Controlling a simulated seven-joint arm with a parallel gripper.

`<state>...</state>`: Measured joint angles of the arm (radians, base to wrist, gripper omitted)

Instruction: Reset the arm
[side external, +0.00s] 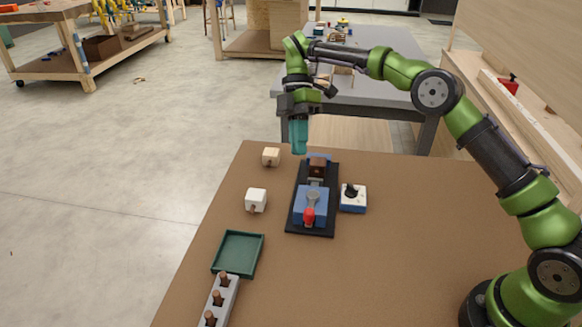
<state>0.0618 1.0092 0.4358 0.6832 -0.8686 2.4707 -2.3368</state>
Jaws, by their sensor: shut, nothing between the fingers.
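My gripper (299,150) hangs from my green and black arm above the far edge of the brown table (370,260). Its teal fingers point down and are shut with nothing between them. It is a little left of and beyond a black base plate (297,225). The plate carries a blue block (302,203) with a red-tipped lever (309,216) and a dark brown block (317,168). I cannot tell how far above the table the fingertips are.
A cream block (271,157) and a white block (256,200) stand left of the plate. A blue-white block (353,198) with a black knob is at its right. A green tray (237,253) and a grey peg rack (221,301) are at front left. The table's right middle is clear.

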